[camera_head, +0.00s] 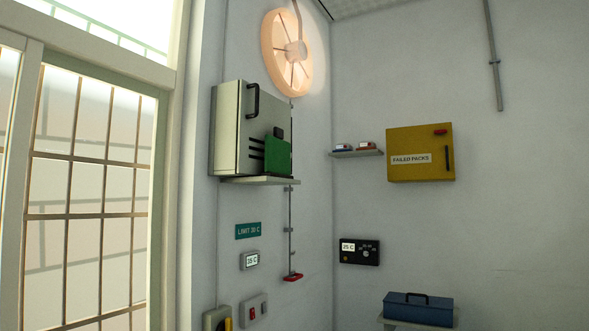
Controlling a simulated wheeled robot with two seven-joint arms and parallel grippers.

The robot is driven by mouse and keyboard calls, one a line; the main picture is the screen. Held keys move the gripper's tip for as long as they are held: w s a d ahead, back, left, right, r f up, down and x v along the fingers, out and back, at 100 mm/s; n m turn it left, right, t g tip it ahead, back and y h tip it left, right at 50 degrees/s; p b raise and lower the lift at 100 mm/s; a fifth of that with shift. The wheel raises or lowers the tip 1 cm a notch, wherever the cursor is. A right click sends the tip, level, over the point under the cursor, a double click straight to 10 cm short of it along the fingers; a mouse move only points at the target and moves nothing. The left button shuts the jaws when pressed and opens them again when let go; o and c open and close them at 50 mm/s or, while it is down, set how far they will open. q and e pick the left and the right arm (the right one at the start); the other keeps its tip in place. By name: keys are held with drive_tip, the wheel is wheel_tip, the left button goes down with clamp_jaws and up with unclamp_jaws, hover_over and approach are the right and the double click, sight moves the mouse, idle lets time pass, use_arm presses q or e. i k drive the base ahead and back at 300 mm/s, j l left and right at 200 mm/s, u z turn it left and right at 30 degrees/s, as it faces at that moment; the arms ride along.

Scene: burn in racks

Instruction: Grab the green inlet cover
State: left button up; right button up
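The green inlet cover (278,157) is a flat green panel on the front of a pale metal cabinet (229,130), at its lower right. It sits beside several dark horizontal slots, and a small dark knob shows just above it. The cabinet has a black handle at its top and rests on a wall shelf (262,181) left of the room corner. Neither of my grippers shows in the head view.
A yellow box (420,165) labelled FAILED PACKS hangs on the right wall beside a small shelf (357,154) with packs. A red pull handle (292,277) hangs below the cabinet. A blue toolbox (418,309) stands lower right. A barred window (85,190) fills the left.

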sight(277, 152)
drive_tip(key=i+l+z, duration=0.1)
drive_tip(key=i+l, duration=0.25)
drive_tip(key=i+l+z, duration=0.1)
drive_tip(key=i+l, duration=0.2)
drive_tip(key=i, duration=0.3)
drive_tip(key=i+l, duration=0.25)
drive_tip(key=i, duration=0.25)
drive_tip(key=l+z, duration=0.05)
